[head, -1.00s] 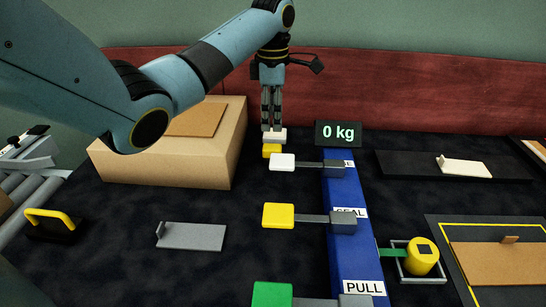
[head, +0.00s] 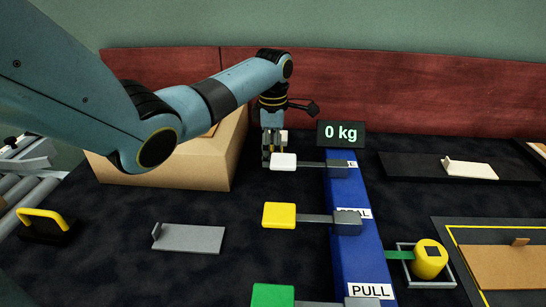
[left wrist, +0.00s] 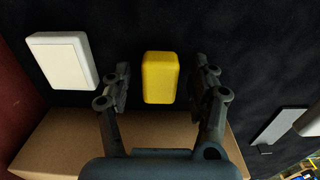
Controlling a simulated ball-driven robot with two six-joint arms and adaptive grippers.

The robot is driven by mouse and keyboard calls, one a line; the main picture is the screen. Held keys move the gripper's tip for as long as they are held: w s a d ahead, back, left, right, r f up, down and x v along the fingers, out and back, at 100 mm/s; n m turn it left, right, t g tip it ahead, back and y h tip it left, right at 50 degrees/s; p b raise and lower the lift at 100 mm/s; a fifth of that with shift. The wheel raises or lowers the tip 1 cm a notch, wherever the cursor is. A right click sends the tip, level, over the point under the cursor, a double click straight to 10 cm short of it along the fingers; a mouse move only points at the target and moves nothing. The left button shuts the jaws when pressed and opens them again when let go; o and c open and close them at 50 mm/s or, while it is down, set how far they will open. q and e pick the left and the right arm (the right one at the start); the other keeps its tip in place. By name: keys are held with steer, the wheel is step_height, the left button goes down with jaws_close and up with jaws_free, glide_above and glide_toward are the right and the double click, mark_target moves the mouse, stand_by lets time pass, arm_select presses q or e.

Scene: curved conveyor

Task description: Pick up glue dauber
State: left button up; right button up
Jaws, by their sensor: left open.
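A small yellow block (left wrist: 160,77), possibly the glue dauber though its kind is unclear, stands on the dark tabletop in the left wrist view. My left gripper (left wrist: 160,88) is open, with a finger on either side of the block and visible gaps between. A similar white block (left wrist: 62,61) stands apart on the left of that view. In the head view my left gripper (head: 272,160) is low beside the cardboard box and mostly hides the yellow block. The white block (head: 284,136) shows just behind it. My right gripper is not in view.
The cardboard box (head: 205,165) stands close left of the gripper. A white paddle (head: 283,161), a yellow paddle (head: 279,215) and a green paddle (head: 272,295) extend from the blue strip (head: 350,250). A grey plate (head: 190,238) lies front left. A yellow cylinder (head: 430,258) stands right.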

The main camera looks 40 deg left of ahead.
arm_select(q)
steer(key=c, duration=1.2)
step_height(320, 180, up, 10)
steer(key=shift+r+p, duration=0.1)
steer(key=shift+p, duration=1.1)
steer(key=o, duration=0.5)
steer(key=c, duration=0.4)
